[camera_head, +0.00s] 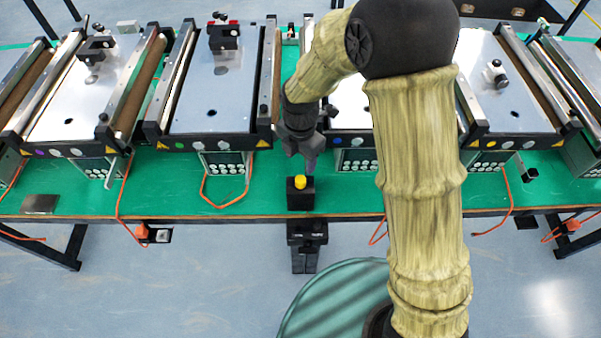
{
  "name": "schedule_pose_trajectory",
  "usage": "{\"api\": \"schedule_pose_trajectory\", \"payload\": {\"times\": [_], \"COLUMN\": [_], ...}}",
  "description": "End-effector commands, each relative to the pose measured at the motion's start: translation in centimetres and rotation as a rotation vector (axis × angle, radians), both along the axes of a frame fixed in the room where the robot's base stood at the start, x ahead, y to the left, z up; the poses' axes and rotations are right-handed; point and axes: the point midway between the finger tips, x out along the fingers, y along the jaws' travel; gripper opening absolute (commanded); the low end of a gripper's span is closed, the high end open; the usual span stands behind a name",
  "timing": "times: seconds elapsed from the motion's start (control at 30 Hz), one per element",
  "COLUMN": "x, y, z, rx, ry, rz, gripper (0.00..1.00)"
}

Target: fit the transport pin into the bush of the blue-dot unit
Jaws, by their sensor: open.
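A yellow-topped piece (300,182), which may be the transport pin, stands upright in a black block (300,200) near the table's front edge. My gripper (309,165) points down just above and slightly right of it, apart from it as far as I can tell. The gripper is open and seems empty; its fingertips are small and dark. Several conveyor units stand in a row behind; the one behind my arm (345,112) is partly hidden. The dots on the unit fronts are too small for me to tell surely which is blue. Dark round holes show in the plates, such as this hole (211,113).
The green table (160,190) has free room along its front. Orange cables (225,204) hang across it. A dark flat plate (40,204) lies at the left. Control boxes (228,163) sit beneath the units. Raised side rails (268,75) flank the plates.

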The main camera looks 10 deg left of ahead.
Motion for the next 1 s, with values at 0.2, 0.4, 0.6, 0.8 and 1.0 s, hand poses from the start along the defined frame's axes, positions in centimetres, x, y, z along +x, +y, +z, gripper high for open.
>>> {"api": "schedule_pose_trajectory", "payload": {"times": [0.2, 0.4, 0.6, 0.8, 1.0], "x": [-0.1, -0.1, 0.0, 0.0, 0.0], "y": [-0.1, 0.0, 0.0, 0.0, 0.0], "z": [-3.5, -6.6, -8.6, -8.9, -8.9], "rx": [-0.004, -0.003, -0.001, -0.001, -0.001], "ry": [0.003, 0.003, 0.001, -0.001, -0.001], "rz": [0.000, 0.000, 0.000, -0.001, 0.000], "gripper": [0.54, 0.54, 0.54, 0.54, 0.40]}}
